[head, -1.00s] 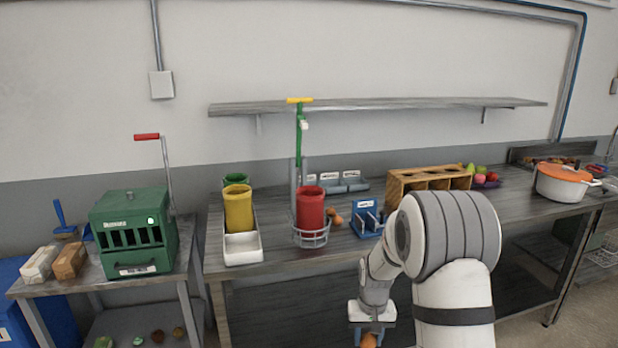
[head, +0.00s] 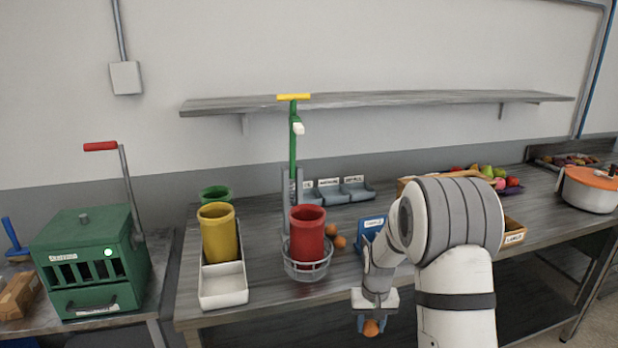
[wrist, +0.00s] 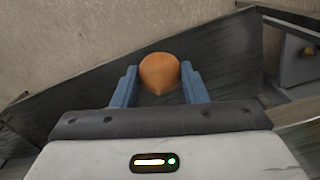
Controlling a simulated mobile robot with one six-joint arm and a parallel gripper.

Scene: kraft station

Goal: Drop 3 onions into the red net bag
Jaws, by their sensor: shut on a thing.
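My gripper (head: 370,326) is shut on an onion (head: 371,328) in front of the bench, below its top. In the wrist view the orange-brown onion (wrist: 160,73) sits between the two blue fingers. The red net bag (head: 307,234) shows as a red cylinder standing in a grey wire ring holder on the bench, to the left of and beyond my gripper. Its inside is hidden. Two onions (head: 340,242) lie on the bench just right of the holder.
A yellow cylinder (head: 218,234) and a white tray (head: 222,286) stand left of the red one. A green post (head: 293,150) rises behind it. A blue labelled stand (head: 372,226) is close to my arm. A green crank box (head: 88,262) is at the far left.

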